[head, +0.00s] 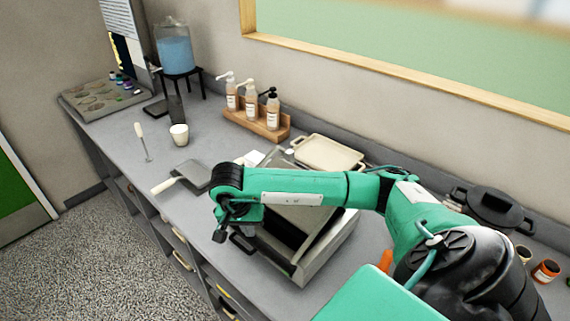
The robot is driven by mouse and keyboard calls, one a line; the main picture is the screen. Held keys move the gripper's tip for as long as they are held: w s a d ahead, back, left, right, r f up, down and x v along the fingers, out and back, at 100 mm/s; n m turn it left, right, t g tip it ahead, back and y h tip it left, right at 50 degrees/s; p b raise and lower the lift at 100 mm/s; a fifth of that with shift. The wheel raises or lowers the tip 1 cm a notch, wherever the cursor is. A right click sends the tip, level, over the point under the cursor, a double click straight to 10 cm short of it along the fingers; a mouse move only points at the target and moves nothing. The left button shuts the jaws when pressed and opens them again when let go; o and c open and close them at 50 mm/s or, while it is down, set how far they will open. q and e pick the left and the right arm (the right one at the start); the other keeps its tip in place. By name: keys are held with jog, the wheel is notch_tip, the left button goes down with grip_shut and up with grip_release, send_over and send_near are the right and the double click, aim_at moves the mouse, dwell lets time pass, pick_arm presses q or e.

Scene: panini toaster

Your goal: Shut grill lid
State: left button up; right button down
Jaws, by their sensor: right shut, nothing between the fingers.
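The panini grill (338,243) is a silver-grey box with a dark inner surface, on the grey counter near the middle of the head view. My green and black right arm crosses over it from the right and hides much of it. How far the grill lid stands open cannot be told. A dark handle-like bar (241,242) shows at the grill's front left. My right gripper (220,235) points down there, shut and empty, close to the bar; whether they touch is unclear. My left gripper is not in view.
Left of the grill lies a spatula-like tool (196,174) with a pale handle. Behind are a cream tray (327,153) and a wooden rack (262,130) of pump bottles. A black pot (492,208) and an orange jar (546,271) stand right. A white cup (179,134) is farther left.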

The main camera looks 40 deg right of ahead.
jog(key=shift+f, duration=0.1)
jog(key=shift+d+f+b, duration=0.2)
jog(key=shift+f+b, duration=0.35)
jog(key=shift+b, duration=0.2)
jog(key=shift+r+p, duration=0.45)
jog(key=shift+r, duration=0.1)
jog(key=p+v, duration=0.2)
jog(key=v, duration=0.3)
jog(key=shift+a+r, duration=0.1)
